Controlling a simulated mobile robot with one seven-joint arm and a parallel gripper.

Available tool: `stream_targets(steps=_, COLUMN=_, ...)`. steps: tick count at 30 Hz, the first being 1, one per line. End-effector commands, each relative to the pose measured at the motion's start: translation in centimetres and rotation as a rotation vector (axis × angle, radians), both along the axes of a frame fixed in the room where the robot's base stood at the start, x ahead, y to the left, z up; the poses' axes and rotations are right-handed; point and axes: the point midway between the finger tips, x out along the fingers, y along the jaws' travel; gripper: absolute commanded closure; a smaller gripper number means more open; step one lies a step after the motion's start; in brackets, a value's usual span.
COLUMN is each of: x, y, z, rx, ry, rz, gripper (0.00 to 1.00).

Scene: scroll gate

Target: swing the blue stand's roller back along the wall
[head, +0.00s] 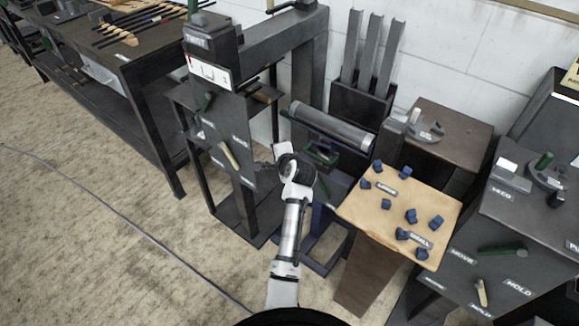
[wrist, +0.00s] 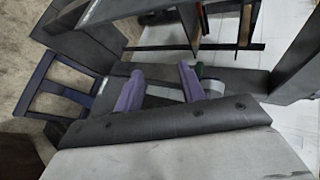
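The roller (head: 335,128) is a long grey cylinder lying slantwise near the white wall, left end farther back than the right end. It tops the blue stand, whose blue base (head: 318,255) shows on the floor below; its blue frame (wrist: 58,88) also shows at the left of the wrist view. A green bar (head: 320,157) sits just under the roller. My gripper (wrist: 160,88) is low, in front and left of the roller in the head view. Its two fingers stand apart in the wrist view, with nothing clearly held between them. My wrist hides its fingertips in the head view.
A dark gate frame with a labelled panel (head: 222,135) stands close on the left. A tan-topped table (head: 370,215) with several blue blocks is on the right. Grey upright channels (head: 367,55) rise behind the roller. Open floor (head: 110,235) lies at the left front.

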Motion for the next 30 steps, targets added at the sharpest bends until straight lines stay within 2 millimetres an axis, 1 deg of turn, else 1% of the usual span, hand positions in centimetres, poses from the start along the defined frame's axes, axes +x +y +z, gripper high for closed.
stream_targets(steps=1, x=-0.7, y=-0.8, z=-0.3, rx=0.001, ry=-0.003, rz=0.033, gripper=0.6)
stream_targets(steps=6, x=-2.7, y=-2.5, z=-0.2, rx=0.001, ry=-0.003, rz=0.162, gripper=0.6)
stream_targets(steps=12, x=-3.9, y=-3.7, z=-0.1, rx=0.001, ry=-0.003, rz=0.249, gripper=0.6)
stream_targets(steps=18, x=-4.3, y=-4.0, z=0.0, rx=0.0, ry=-0.002, rz=0.27, gripper=0.6)
stream_targets(steps=30, x=-4.3, y=-4.0, z=0.0, rx=0.0, ry=-0.001, rz=0.267, gripper=0.6)
